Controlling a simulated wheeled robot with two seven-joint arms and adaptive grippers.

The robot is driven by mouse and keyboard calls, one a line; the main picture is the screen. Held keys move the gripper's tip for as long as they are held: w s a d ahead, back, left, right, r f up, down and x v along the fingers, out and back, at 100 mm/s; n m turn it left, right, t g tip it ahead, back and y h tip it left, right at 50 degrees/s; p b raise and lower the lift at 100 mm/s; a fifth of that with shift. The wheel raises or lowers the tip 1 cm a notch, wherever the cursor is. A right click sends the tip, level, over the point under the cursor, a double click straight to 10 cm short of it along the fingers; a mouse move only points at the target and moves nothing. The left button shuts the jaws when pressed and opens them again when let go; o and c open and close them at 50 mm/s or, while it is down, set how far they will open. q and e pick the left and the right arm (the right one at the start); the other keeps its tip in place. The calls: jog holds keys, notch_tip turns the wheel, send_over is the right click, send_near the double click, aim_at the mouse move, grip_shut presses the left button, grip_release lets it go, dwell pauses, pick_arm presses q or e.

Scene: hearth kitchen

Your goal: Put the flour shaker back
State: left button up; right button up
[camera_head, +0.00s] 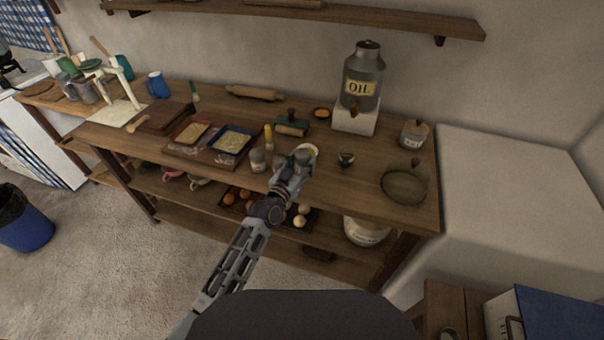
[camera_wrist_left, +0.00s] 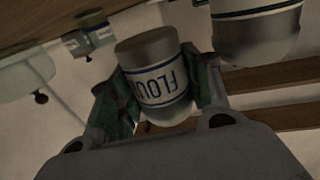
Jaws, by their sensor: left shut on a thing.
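My left gripper (camera_head: 298,163) is over the front of the wooden worktable (camera_head: 330,182), in the middle of the head view. The left wrist view shows its green-padded fingers shut on both sides of the flour shaker (camera_wrist_left: 155,78), a metal shaker with a white band and blue "FLOUR" lettering, upside down in that picture. In the head view the gripper largely hides this shaker. I cannot tell whether its base touches the table. My right gripper is not in view.
A similar shaker (camera_head: 258,161) stands just left of the gripper; it also shows in the left wrist view (camera_wrist_left: 255,35). Trays of dough (camera_head: 232,141) lie further left.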

pick_arm(q)
jog(key=shift+f, duration=0.5)
jog(key=shift+f, duration=0.1)
jog(key=shift+f+b, duration=0.3)
jog(key=shift+f, duration=1.5)
jog(key=shift+f, duration=0.15)
jog(key=o, duration=0.8)
jog(key=shift+r, duration=0.2)
jog(key=shift+s+a+f, duration=0.1)
jog(key=shift+s+a, duration=0.05)
jog(key=shift+s, duration=0.3)
jog(key=shift+v, duration=5.55)
